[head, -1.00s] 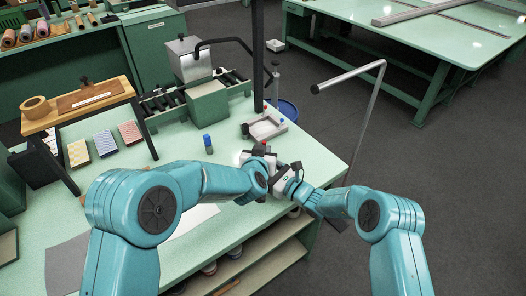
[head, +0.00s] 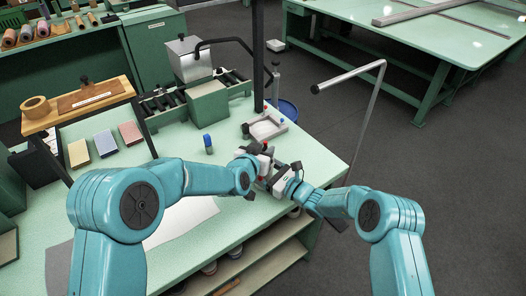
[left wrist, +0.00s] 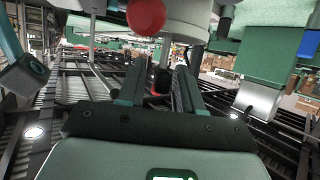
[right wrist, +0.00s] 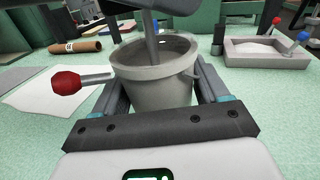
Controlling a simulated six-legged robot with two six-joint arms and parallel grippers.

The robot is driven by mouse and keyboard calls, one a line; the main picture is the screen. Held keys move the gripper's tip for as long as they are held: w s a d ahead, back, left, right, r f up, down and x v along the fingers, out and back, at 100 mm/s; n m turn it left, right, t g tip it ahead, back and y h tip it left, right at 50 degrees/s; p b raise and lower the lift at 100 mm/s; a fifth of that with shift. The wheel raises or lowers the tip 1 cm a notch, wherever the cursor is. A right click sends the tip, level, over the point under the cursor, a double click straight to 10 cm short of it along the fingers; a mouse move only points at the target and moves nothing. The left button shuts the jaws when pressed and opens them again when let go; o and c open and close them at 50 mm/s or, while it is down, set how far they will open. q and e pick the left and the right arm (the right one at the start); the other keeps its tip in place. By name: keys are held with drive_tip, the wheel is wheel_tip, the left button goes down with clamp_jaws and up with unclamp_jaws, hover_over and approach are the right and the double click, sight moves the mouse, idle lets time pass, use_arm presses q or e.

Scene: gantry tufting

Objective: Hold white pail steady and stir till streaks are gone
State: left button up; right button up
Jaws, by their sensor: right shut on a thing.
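The white pail (right wrist: 152,80) shows in the right wrist view, upright between the fingers of my right gripper (right wrist: 152,95), which is shut on it. A grey rod (right wrist: 152,45) stands in its mouth. The rod's upper end is hidden, and I cannot make out streaks inside. A red knob (right wrist: 66,82) on a metal stem is at the pail's left. In the head view my left gripper (head: 263,162) is close to the pail. In the left wrist view a red ball (left wrist: 146,15) is near; the left fingers (left wrist: 158,85) look apart, but their grip is unclear.
A white sheet (head: 180,222) lies to the left. A bent metal bar (head: 352,78) rises at the right, beyond the bench edge.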

use_arm(q)
drive_tip(key=shift+s, duration=0.2)
drive_tip(key=v, duration=1.1)
drive_tip(key=shift+s+r, duration=0.15)
drive_tip(key=shift+s, duration=0.15)
drive_tip(key=shift+a, duration=0.1)
use_arm(e)
drive_tip(key=o, duration=1.4)
drive_tip(key=shift+o, duration=0.2)
drive_tip(key=v, duration=1.2)
drive_tip(key=shift+s, duration=0.1)
